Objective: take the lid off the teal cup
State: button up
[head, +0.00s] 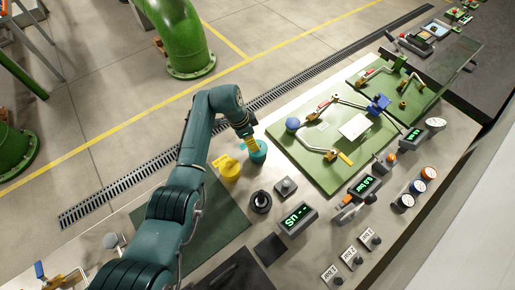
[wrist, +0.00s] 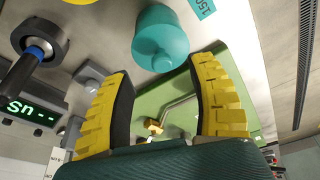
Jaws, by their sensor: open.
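The teal cup (head: 259,153) stands on the grey bench, left of the green board. In the wrist view the teal cup (wrist: 160,35) shows a smooth round top with a small knob of the same colour; I cannot make out the seam between lid and cup. My gripper (wrist: 161,66) is open, with its two yellow ribbed fingers spread and nothing between them. The cup lies just past the fingertips in the wrist view. In the head view my gripper (head: 251,145) is right at the cup and hides part of it.
A yellow cup (head: 229,170) stands close by on the left. A dark round device (head: 260,201) and a small grey knob box (head: 286,187) are nearby. The green board (head: 322,165) with pipes and valves lies to the right. A digital display (head: 298,219) stands in front.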

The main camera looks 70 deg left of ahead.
jog(key=x, duration=0.2)
jog(key=b+x, duration=0.1)
jog(key=x, duration=0.3)
jog(key=shift+w+r, duration=0.15)
jog(key=shift+w, duration=0.15)
jog(key=shift+c, duration=0.2)
jog(key=c, duration=1)
